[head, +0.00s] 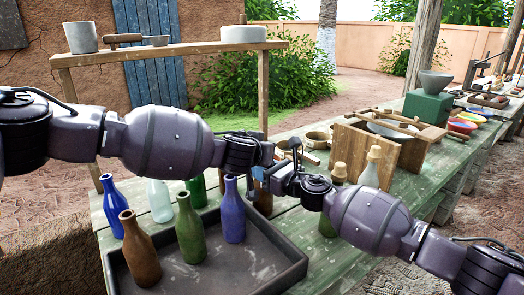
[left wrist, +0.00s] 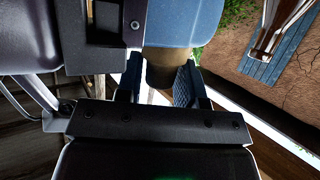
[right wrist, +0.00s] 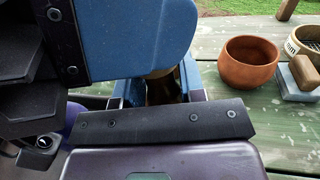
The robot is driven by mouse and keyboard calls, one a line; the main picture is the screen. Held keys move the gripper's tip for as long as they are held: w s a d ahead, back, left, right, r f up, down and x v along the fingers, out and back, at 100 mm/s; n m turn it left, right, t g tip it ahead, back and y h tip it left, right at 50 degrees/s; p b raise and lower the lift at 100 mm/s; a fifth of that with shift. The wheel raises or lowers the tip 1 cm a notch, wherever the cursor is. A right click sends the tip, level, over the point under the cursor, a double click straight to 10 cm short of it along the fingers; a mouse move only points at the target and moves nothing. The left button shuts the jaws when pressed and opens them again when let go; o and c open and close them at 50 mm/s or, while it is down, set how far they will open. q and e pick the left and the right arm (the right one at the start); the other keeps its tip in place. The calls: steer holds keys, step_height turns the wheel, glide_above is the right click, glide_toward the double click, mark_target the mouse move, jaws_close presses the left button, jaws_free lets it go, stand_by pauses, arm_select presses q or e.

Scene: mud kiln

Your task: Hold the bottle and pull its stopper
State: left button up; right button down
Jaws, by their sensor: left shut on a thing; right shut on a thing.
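A brown bottle (head: 262,197) stands upright at the tray's back right corner, its top hidden by my two grippers. My left gripper (head: 266,157) is shut on a tan stopper, which shows between its fingers in the left wrist view (left wrist: 163,72). My right gripper (head: 273,176) is just below and beside it, shut on the bottle's dark brown neck, partly seen in the right wrist view (right wrist: 160,88). The two grippers are very close together. I cannot tell whether the stopper is still seated in the neck.
A dark tray (head: 190,270) holds brown, green and blue bottles in front. More bottles stand behind it, under a wooden shelf (head: 170,48). A terracotta bowl (right wrist: 248,64) is on the green table. A corked clear bottle (head: 370,172) stands behind my right arm.

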arm_select(q)
steer(key=shift+r, duration=0.1)
arm_select(e)
steer(key=shift+f, duration=0.3)
arm_select(q)
steer(key=shift+r, duration=0.35)
steer(key=shift+r, duration=0.5)
steer(key=shift+r, duration=2)
arm_select(e)
steer(key=c, duration=0.6)
jaws_free()
steer(key=shift+c, duration=0.2)
steer(key=shift+r, duration=0.2)
arm_select(q)
steer(key=shift+r, duration=0.1)
